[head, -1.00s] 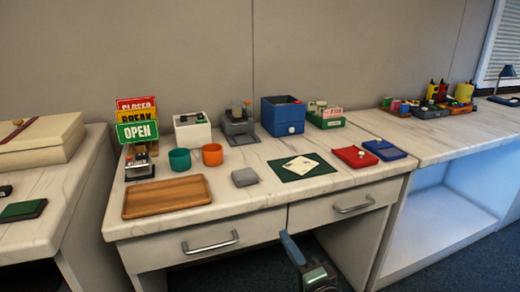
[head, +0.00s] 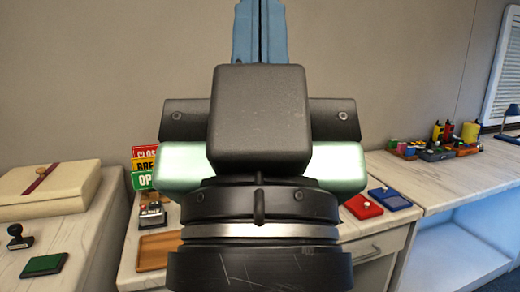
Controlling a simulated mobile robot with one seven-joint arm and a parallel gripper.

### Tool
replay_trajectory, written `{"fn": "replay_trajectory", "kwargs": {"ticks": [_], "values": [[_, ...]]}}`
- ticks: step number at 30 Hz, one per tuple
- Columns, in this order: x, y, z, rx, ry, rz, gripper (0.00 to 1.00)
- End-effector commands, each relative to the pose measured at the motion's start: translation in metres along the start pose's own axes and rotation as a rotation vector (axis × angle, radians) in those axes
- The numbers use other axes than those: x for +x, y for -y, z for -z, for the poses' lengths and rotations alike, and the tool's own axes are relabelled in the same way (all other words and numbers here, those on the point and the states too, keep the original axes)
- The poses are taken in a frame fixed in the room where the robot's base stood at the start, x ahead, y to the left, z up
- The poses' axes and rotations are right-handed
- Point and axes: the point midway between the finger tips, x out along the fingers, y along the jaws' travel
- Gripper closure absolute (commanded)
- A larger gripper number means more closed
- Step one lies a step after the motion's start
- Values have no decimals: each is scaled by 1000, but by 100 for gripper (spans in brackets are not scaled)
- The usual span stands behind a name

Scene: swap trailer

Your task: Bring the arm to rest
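My gripper (head: 260,32) is raised right in front of the head camera, pointing upward, and fills the middle of the view. I see its back: a dark housing, pale green sides and blue finger parts at the top edge. No held object shows. My arm hides most of the middle desk behind it.
Left of my arm, the sign stack (head: 144,168) and a wooden tray (head: 157,250) show on the desk. Right of it lie a red pouch (head: 362,207) and a blue pouch (head: 390,199). A stamp (head: 18,238) and green pad (head: 44,265) are on the left table.

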Motion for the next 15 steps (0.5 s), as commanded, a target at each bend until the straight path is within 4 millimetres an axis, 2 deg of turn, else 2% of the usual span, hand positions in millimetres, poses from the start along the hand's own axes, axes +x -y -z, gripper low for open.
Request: {"fn": "replay_trajectory", "kwargs": {"ticks": [1, 15], "values": [[24, 0, 22, 1, 1, 0, 100], [130, 0, 121, 3, 3, 2, 100]]}}
